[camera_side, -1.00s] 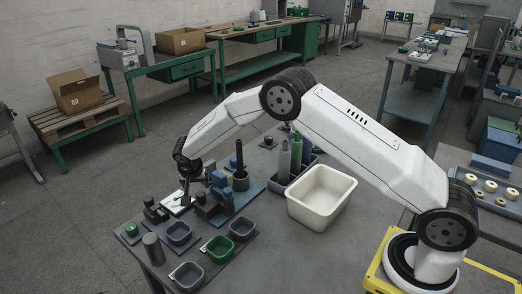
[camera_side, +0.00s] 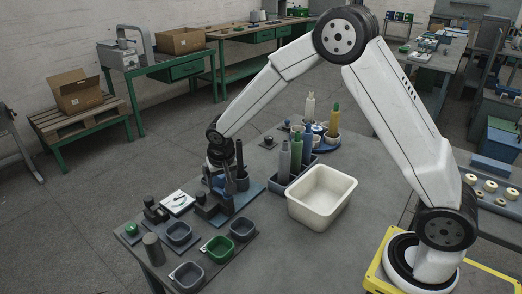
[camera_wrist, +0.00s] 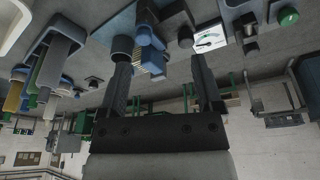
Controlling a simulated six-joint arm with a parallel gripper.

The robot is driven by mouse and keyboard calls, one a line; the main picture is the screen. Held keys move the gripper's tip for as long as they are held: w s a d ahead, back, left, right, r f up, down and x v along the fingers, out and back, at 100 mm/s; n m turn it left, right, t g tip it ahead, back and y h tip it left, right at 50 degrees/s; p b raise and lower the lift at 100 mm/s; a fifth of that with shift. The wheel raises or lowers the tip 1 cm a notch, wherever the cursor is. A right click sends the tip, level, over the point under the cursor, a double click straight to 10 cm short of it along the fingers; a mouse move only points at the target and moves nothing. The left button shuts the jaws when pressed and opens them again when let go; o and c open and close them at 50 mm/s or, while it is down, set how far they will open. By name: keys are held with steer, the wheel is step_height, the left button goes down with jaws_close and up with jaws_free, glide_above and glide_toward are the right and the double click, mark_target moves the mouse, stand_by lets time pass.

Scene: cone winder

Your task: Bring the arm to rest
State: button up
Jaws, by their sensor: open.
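My gripper (camera_wrist: 161,88) is open and empty in the wrist view, its two dark fingers apart. In the side view my gripper (camera_side: 215,172) hangs below the wrist, above or in front of the blue and dark winder fixture (camera_side: 217,200); its fingertips blend into the dark parts, so I cannot tell whether they touch anything. My arm is bent, with its elbow high over the table.
A cream bin (camera_side: 321,196) stands right of the fixture. A tray with several cones (camera_side: 297,150) is behind it, and a round blue stand (camera_side: 324,144) with bottles farther back. Small cups, including a green one (camera_side: 219,246), line the table's front.

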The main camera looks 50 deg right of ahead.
steer(key=s+r+n, duration=0.1)
steer(key=s+n, duration=0.1)
steer(key=s, duration=0.9)
steer(key=s+r+n+y, duration=0.1)
steer(key=s+r+n, duration=0.1)
steer(key=s, duration=0.9)
steer(key=shift+d+r+n+y, duration=0.3)
steer(key=shift+d+n, duration=0.1)
steer(key=shift+n, duration=0.2)
steer(key=shift+w, duration=0.1)
steer(key=shift+c, duration=0.2)
steer(key=shift+c, duration=0.5)
